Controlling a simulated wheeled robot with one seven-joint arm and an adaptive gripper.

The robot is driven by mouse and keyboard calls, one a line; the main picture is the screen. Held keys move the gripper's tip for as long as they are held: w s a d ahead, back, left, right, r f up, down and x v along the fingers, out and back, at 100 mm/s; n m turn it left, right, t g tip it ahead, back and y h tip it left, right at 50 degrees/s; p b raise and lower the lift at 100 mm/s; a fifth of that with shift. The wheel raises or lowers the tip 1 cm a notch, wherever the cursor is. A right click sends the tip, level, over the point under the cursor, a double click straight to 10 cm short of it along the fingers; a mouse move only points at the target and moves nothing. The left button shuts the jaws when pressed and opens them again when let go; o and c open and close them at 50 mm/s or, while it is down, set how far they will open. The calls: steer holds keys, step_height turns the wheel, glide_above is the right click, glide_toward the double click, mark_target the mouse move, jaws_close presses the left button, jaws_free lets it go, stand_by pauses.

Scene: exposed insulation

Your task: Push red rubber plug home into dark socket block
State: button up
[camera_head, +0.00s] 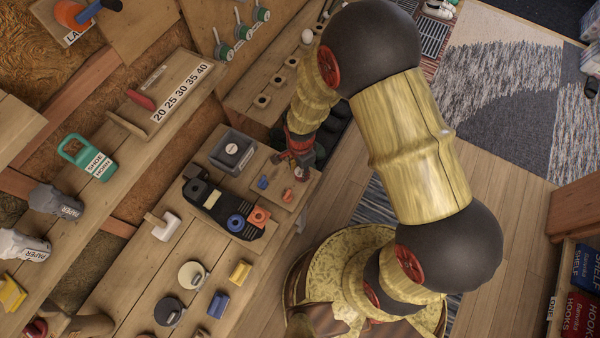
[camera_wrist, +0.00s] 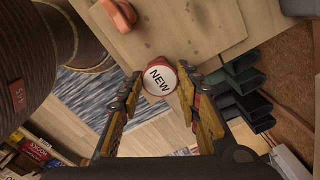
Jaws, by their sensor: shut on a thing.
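My gripper (camera_wrist: 158,88) is shut on a round red plug (camera_wrist: 171,91) with a white cap reading "NEW", in the wrist view. The plug sits between the two yellow-and-black fingers. In the head view my gripper (camera_head: 299,158) is over the right end of the workbench, near a small wooden board (camera_head: 271,201). I do not make out the dark block in the wrist view.
Dark bins (camera_wrist: 245,80) are right of the plug.

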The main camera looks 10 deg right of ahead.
steer(key=shift+r+p, duration=0.35)
steer(key=shift+r, duration=0.15)
steer(key=shift+r+p, duration=0.85)
steer(key=shift+r, duration=0.35)
steer(key=shift+f+b, duration=1.2)
steer(key=shift+f, duration=0.6)
steer(key=o, duration=1.4)
steer(key=shift+r+p, duration=3.4)
steer(key=shift+r, duration=1.1)
